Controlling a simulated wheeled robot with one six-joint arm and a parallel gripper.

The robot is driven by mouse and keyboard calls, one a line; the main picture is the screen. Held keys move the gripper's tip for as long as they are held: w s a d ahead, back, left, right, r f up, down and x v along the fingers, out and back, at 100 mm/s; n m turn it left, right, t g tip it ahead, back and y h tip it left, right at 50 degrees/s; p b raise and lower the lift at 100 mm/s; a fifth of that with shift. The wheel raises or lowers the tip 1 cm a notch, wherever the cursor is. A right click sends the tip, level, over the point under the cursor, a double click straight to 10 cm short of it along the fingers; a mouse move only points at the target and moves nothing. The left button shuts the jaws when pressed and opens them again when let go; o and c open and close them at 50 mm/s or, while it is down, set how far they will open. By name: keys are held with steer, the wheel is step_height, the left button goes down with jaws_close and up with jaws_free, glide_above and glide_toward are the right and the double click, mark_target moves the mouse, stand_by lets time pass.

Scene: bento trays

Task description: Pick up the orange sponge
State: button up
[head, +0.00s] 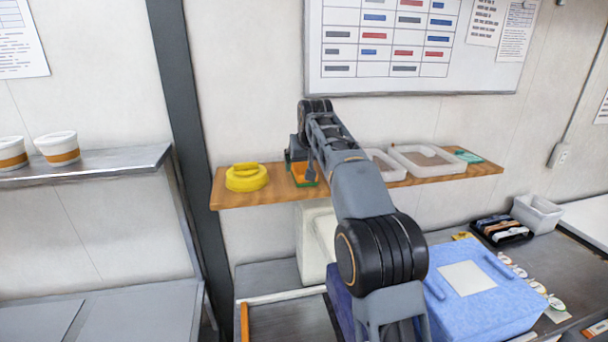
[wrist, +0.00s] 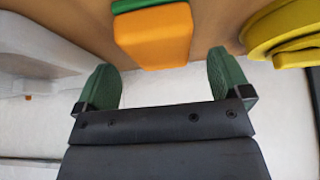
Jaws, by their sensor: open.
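The orange sponge (wrist: 155,37) lies on the wooden shelf, with a green layer along its far edge in the wrist view. In the head view the sponge (head: 303,176) is partly hidden by my arm and gripper. My gripper (wrist: 165,80) is open, with its two green fingertips apart. In the wrist view the near end of the sponge is between and just beyond the fingertips, and nothing is held. In the head view my gripper (head: 302,166) is at the shelf, over the sponge.
A yellow coiled item (head: 246,178) sits left of the sponge on the wooden shelf (head: 232,200). White trays (head: 428,160) stand on its right part. A blue box (head: 485,305) and a dark tray (head: 500,231) are on the lower counter.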

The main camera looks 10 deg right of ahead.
mark_target(304, 168)
steer(key=x, duration=0.3)
steer(key=shift+w+f, duration=0.25)
steer(key=shift+c, duration=0.2)
steer(key=c, duration=1)
steer(key=shift+o, duration=0.2)
steer(key=shift+r, duration=0.1)
